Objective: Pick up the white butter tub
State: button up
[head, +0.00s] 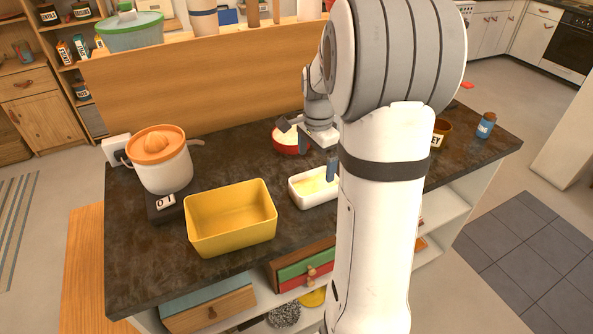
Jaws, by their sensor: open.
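The white butter tub (308,190) is a small rectangular tub with pale yellow contents, standing on the dark countertop right of the yellow bin. My arm hides its right end. My gripper (316,158) is open, above and just behind the tub. One dark fingertip shows near the red bowl, and another dark tip shows over the tub's back right. Nothing is seen between the fingers. I cannot tell the exact height of the fingers over the tub.
A yellow bin (232,238) stands left of the tub. A red bowl (287,147) is close behind it. A brown pot (441,132) and a blue jar (485,126) stand at the right. A wooden panel (190,85) backs the counter.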

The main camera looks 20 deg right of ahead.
aim_at(315, 181)
jog(key=shift+m, duration=0.6)
jog(key=f, duration=0.4)
jog(key=f+p, duration=0.1)
jog(key=f, duration=0.3)
jog(key=shift+w+d+f, duration=0.1)
jog(key=shift+w+f, duration=0.1)
jog(key=shift+f, duration=0.05)
jog(key=c, duration=1.2)
